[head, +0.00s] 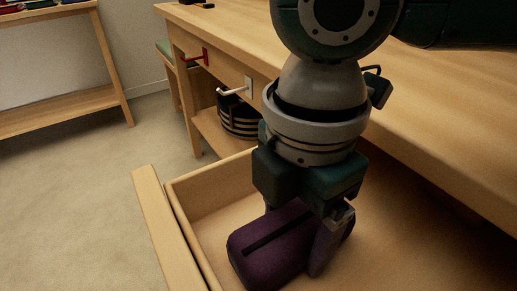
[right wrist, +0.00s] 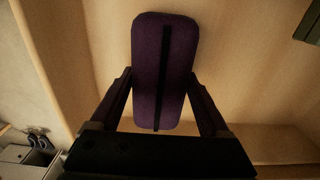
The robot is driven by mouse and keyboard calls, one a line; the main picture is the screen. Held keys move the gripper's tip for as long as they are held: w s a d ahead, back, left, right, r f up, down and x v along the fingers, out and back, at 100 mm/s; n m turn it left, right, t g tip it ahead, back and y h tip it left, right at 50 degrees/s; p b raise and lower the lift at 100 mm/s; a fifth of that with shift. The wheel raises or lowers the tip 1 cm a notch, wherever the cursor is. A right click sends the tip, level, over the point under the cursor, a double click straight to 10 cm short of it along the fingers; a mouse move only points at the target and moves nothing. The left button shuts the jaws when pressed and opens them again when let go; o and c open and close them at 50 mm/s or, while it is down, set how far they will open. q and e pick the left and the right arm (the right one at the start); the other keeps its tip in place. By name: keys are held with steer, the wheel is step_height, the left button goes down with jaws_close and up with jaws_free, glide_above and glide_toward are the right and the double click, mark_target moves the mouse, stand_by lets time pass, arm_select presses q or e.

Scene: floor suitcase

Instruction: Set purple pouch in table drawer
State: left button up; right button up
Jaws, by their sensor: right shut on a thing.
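The purple pouch (head: 269,247) has a dark stripe along its top. My right gripper (head: 298,240) points down into the open table drawer (head: 209,179) and is shut on the pouch. In the right wrist view the pouch (right wrist: 164,70) sits between the two fingers of my right gripper (right wrist: 165,105), with the drawer's pale wooden floor (right wrist: 250,75) behind it. The pouch is inside the drawer's outline; I cannot tell whether it touches the floor. My left gripper is in neither view.
The wooden table (head: 232,29) stands behind the drawer, its top edge running to the right. Carpet (head: 75,190) is clear at left.

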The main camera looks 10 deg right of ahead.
mark_target(294, 223)
steer(key=shift+f, duration=0.1)
steer(key=o, duration=1.3)
step_height(294, 223, up, 12)
steer(key=p, duration=0.5)
steer(key=shift+r, duration=0.2)
steer(key=shift+a+p, duration=0.1)
steer(key=shift+p, duration=0.2)
